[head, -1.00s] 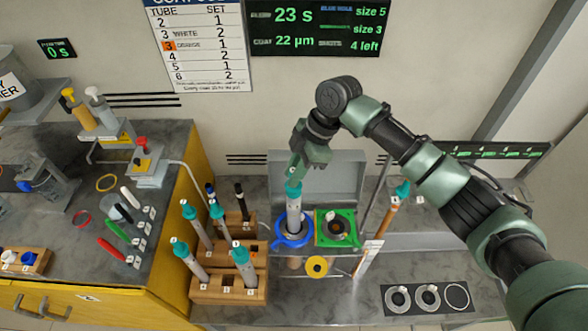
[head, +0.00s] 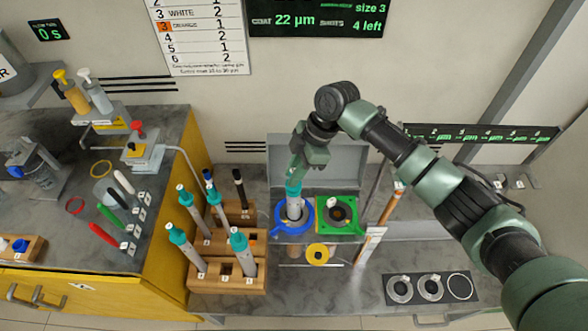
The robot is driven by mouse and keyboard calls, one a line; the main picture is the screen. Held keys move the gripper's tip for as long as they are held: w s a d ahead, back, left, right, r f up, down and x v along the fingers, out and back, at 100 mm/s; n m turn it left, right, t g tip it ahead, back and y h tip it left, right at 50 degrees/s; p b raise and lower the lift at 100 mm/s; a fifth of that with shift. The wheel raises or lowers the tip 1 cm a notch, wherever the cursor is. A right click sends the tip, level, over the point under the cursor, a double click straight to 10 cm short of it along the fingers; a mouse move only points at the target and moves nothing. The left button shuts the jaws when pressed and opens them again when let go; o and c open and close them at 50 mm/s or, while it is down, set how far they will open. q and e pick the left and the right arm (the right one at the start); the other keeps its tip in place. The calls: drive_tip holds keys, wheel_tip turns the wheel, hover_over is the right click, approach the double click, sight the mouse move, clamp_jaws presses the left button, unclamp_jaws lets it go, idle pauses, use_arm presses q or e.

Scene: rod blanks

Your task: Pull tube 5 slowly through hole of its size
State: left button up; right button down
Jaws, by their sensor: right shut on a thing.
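My right gripper (head: 295,176) is shut on the top of a grey tube with a teal cap (head: 294,207). The tube stands upright in the blue ring (head: 280,222), its lower part hidden below the ring. Any number on this tube is too small to read. A green square holder (head: 352,228) with a dark round opening sits just right of the blue ring. My left gripper is not in view.
Several teal-capped tubes stand in wooden racks (head: 228,283) to the left. An orange rod (head: 388,212) leans to the right of the green holder. A yellow disc (head: 317,253) lies below the rings. A dark plate with round rings (head: 430,288) is at the lower right.

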sight(294, 193)
drive_tip(key=shift+f, duration=0.5)
drive_tip(key=shift+f+b, duration=3)
drive_tip(key=shift+f, duration=1.45)
drive_tip(key=shift+r, duration=0.15)
drive_tip(key=shift+r+p, duration=4.65)
drive_tip(key=shift+r, duration=0.8)
